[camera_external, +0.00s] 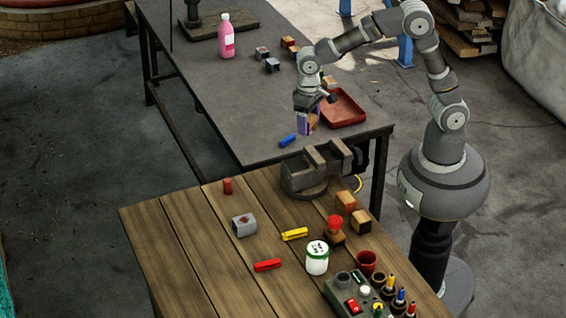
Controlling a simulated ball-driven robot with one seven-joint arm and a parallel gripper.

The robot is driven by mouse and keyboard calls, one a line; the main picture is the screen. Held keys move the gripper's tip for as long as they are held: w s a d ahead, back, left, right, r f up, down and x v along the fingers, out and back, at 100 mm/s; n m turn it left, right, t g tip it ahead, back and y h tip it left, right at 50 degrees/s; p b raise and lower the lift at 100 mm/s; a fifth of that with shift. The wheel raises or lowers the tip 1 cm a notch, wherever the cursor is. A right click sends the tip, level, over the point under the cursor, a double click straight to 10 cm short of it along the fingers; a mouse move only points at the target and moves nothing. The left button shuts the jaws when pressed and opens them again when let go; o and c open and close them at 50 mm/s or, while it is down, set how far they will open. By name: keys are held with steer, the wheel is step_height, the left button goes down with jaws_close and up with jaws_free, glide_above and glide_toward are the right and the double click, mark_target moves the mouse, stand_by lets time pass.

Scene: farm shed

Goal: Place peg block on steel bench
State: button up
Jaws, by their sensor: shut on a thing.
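My gripper (308,124) points down over the front right part of the grey steel bench (215,105). It is shut on a small orange-brown block (314,119), which looks like the peg block. My fingers hide much of the block, so its pegs or holes cannot be made out. From this angle I cannot tell whether the block touches the bench top or hangs just above it.
A red tray (343,109) lies right of my gripper, and a blue piece (288,140) lies to its left. A vise (312,170) stands on the wooden bench (190,225). A pink bottle (227,40) and small blocks (272,65) stand farther back. The steel bench's left middle is clear.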

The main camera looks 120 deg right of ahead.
steer(key=s+d+m+b, duration=0.1)
steer(key=s+d+m, duration=0.3)
steer(key=d, duration=0.9)
steer(key=s+d+m+b, duration=0.1)
steer(key=s+d+m, duration=0.35)
steer(key=d, duration=0.95)
steer(key=n+b, duration=0.2)
steer(key=b, duration=0.4)
glide_above(258, 151)
steer(key=s+a, duration=0.1)
step_height(258, 151, down, 31)
steer(key=shift+w+d+r, duration=0.2)
steer(key=shift+w+d, duration=0.25)
steer(key=shift+d, duration=0.05)
steer(key=shift+d+f+b, duration=0.1)
steer(key=shift+b, duration=0.35)
step_height(258, 151, down, 4)
steer(key=shift+r+b, duration=0.25)
steer(key=shift+b, duration=0.8)
steer(key=shift+r, duration=0.15)
steer(key=o, duration=1)
steer(key=shift+o, duration=0.3)
step_height(258, 151, up, 12)
steer(key=p, duration=0.5)
